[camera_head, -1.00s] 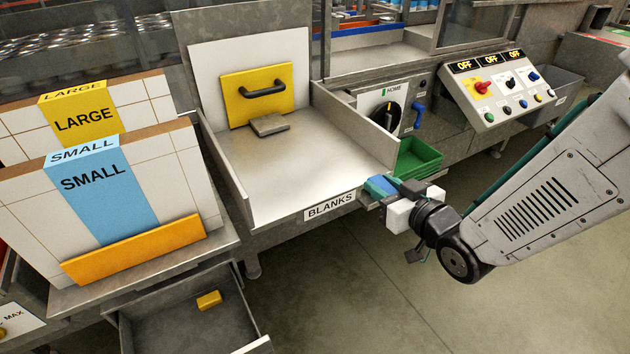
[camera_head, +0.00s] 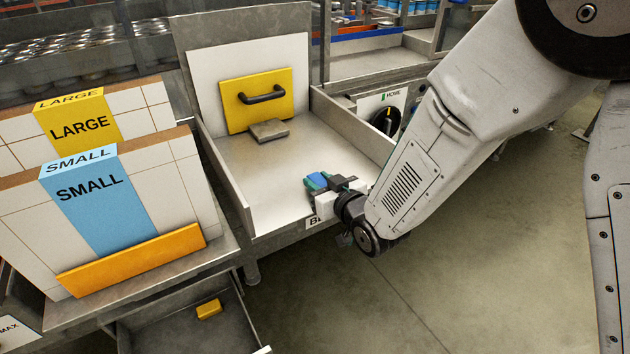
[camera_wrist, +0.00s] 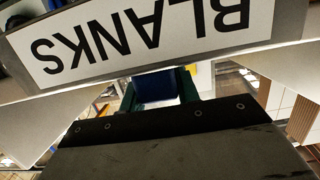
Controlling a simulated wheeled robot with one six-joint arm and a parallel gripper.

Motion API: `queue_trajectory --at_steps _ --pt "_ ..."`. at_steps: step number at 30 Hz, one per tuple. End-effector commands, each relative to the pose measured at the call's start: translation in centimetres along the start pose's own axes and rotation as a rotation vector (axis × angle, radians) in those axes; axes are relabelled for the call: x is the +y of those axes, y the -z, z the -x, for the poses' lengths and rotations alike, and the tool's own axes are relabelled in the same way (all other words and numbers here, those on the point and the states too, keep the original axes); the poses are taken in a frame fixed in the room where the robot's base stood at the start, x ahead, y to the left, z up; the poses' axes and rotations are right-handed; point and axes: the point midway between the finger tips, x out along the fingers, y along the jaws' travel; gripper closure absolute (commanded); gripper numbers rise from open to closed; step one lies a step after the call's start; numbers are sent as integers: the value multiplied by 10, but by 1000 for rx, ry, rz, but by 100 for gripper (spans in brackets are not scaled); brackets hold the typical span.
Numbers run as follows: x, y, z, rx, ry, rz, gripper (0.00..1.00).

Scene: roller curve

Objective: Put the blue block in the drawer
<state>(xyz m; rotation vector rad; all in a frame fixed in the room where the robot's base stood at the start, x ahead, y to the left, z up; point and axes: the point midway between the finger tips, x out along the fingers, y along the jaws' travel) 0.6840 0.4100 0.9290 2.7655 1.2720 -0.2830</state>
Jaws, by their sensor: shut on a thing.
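My gripper (camera_head: 322,183) is shut on the blue block (camera_head: 317,180), near the front edge of the metal tray labelled BLANKS in the head view. In the wrist view the block (camera_wrist: 155,88) shows dark blue between the green fingertips. The open drawer (camera_head: 160,338) is at the bottom left of the head view, below the SMALL stand, and is cut off by the frame. A yellow block (camera_head: 209,309) lies in it. My gripper is above and to the right of the drawer.
The BLANKS tray (camera_head: 258,185) has raised side walls and holds a grey block (camera_head: 269,130) before a yellow handled plate (camera_head: 257,97). The SMALL stand (camera_head: 95,205) rises at left with an orange ledge (camera_head: 130,262). Open floor lies at front right.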

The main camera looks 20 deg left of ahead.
Motion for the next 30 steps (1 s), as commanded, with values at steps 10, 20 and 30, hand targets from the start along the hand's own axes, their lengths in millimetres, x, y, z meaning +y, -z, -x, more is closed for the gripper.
queue_trajectory --at_steps 10,20,30 --pt "1 -3 0 2 -1 0 92" --pt "-1 -3 -1 2 1 1 47" --pt "12 2 25 2 -4 0 47"
